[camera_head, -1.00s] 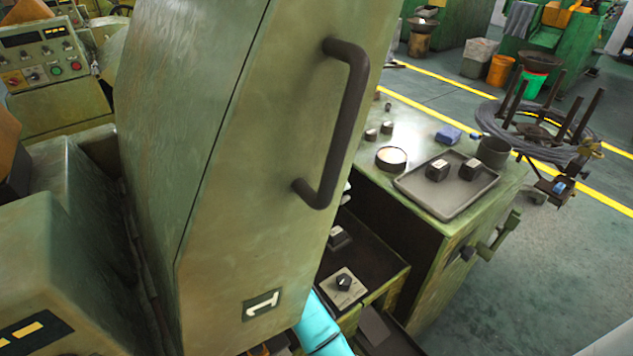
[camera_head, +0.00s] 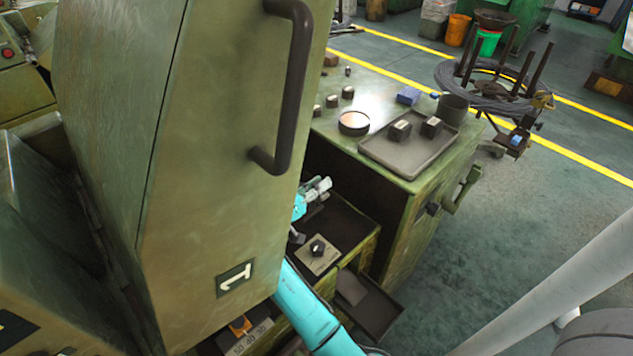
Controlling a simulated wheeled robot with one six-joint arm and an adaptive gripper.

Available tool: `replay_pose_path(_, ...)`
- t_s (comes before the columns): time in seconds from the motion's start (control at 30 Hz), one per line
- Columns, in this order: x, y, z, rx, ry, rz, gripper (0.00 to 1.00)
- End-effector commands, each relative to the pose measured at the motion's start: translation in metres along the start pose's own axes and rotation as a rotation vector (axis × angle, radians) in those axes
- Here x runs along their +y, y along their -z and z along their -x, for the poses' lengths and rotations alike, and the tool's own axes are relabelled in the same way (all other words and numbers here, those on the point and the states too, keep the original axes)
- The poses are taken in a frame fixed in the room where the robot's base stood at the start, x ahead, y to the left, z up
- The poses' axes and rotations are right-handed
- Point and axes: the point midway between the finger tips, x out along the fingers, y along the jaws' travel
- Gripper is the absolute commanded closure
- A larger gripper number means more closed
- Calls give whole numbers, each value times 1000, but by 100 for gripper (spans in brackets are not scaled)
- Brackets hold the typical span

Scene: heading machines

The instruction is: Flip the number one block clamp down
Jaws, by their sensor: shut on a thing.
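A tall green machine cover (camera_head: 215,130) with a dark bar handle (camera_head: 297,95) fills the left and middle. A plate with the number 1 (camera_head: 235,280) is on its lower front. My cyan arm rises from the bottom and passes behind the cover's right edge. A small part of my gripper (camera_head: 318,187), grey and white, shows past that edge, above the recess of the machine. It is shut, but what it holds is small and mostly hidden, so I cannot make it out. I cannot clearly see the number one block clamp; the cover hides most of that area.
A black knob on a pale plate (camera_head: 318,250) sits in the recess. The green cabinet top to the right bears a grey tray (camera_head: 410,160) with two small blocks, a round dish (camera_head: 354,123) and a cup (camera_head: 453,107). A wire coil stand (camera_head: 495,90) stands on the floor beyond.

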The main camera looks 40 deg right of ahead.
Motion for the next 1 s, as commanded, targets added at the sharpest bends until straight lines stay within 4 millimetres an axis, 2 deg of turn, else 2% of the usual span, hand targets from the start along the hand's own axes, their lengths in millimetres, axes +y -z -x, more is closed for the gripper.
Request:
replay_pose_path(0.3, 0, -1, 0, -1, -1, 2, 100)
replay_pose_path(0.33, 0, -1, 0, -1, -2, 2, 64)
replay_pose_path(0.4, 0, -1, 0, -1, -1, 2, 46)
replay_pose_path(0.83, 0, 0, 0, 0, -1, 1, 46)
replay_pose_path(1.0, -1, 10, 0, 0, 0, 0, 46)
